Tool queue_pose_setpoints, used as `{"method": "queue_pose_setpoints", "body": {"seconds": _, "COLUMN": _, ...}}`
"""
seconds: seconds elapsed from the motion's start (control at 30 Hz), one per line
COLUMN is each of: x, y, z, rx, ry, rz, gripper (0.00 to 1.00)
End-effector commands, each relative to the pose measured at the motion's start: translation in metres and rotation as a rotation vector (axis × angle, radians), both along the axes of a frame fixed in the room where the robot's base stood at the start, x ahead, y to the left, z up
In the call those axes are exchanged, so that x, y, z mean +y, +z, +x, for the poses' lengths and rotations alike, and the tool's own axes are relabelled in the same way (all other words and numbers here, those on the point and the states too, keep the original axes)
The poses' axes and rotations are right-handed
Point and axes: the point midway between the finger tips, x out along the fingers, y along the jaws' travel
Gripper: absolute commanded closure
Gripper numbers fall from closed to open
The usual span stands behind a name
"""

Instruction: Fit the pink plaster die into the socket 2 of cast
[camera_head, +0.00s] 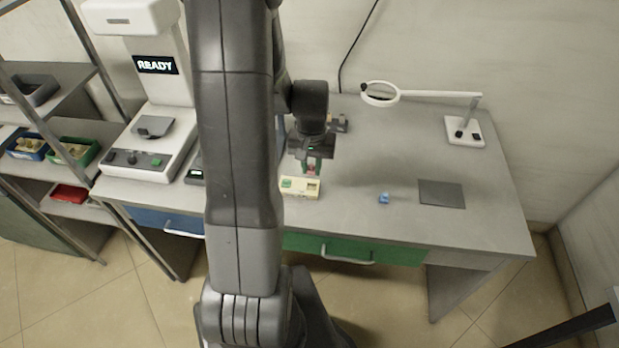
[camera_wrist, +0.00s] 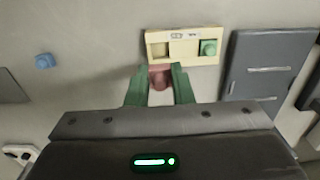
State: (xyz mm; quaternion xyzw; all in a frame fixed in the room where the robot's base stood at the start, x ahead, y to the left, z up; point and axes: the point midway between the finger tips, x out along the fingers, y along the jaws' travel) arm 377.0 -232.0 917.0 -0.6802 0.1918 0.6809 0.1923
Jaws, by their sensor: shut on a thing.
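The cream cast (camera_head: 300,195) lies on the bench, and it also shows in the wrist view (camera_wrist: 183,62). A green die (camera_wrist: 208,47) sits in the cast's right socket in the wrist view. The left socket (camera_wrist: 158,50) there looks empty. My gripper (camera_wrist: 158,88) has green fingers shut on the pink plaster die (camera_wrist: 160,72). The die is beside the cast's edge in the wrist view, close to the empty socket. In the head view my gripper (camera_head: 312,168) is just behind and above the cast. The die's lower end and its height above the bench are unclear.
A blue die (camera_head: 384,198) and a grey mat (camera_head: 441,193) lie to the right. A magnifier lamp (camera_head: 464,132) stands at the back right. A white machine (camera_head: 150,110) reading READY stands left. A dark grey box (camera_wrist: 262,65) is near the cast in the wrist view.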

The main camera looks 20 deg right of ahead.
Motion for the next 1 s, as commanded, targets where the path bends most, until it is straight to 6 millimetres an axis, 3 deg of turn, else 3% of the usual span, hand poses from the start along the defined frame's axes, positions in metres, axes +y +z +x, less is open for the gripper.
{"method": "queue_pose_setpoints", "body": {"seconds": 0.5, "x": 0.0, "y": -0.054, "z": -0.001, "rx": 0.003, "ry": 0.0, "rz": 0.002, "gripper": 1.0}}
{"method": "queue_pose_setpoints", "body": {"seconds": 1.0, "x": 0.0, "y": -0.065, "z": 0.0, "rx": -0.001, "ry": 0.0, "rz": -0.001, "gripper": 1.0}}
